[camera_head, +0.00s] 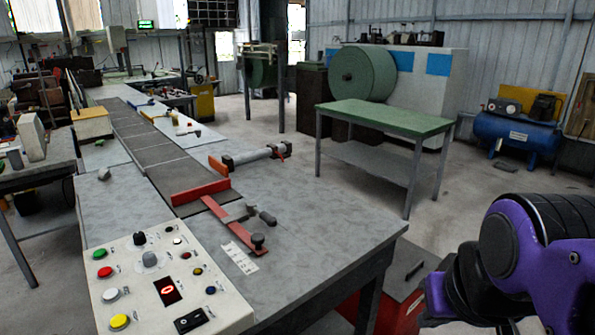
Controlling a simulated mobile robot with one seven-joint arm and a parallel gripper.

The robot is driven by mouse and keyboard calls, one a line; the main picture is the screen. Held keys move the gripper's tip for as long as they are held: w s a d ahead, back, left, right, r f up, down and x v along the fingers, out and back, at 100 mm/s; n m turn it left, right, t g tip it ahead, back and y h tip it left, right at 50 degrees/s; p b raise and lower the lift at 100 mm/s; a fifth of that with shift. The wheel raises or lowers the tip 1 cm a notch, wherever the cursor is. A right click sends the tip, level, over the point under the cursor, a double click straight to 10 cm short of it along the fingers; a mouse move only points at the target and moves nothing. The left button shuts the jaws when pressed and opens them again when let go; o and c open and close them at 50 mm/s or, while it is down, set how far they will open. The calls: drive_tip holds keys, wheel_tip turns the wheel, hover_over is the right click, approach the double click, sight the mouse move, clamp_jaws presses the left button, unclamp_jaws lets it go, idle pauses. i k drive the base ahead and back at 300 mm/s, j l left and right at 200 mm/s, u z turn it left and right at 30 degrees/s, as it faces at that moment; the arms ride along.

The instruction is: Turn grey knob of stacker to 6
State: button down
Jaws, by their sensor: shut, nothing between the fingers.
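A cream control panel (215,308) stands at the near left on the grey table. Its grey knob (149,259) sits in the upper middle, just below a black knob (139,238). The grey knob's pointer and any scale around it are too small to read. A small display (167,291) below it glows red and seems to show 0. The panel's labels are not legible, so I cannot tell if it names the stacker. My purple and black arm is at the right edge, well apart from the panel. My gripper does not show.
Green, red, white and yellow buttons line the panel's left side; small lamps or buttons and a black switch (190,320) are at its right. A red stop bar with a clamp (233,222) lies behind it. The grey tabletop (320,230) is largely bare. A green-topped table (385,117) stands beyond.

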sight(150, 258)
drive_tip(key=u, duration=1.65)
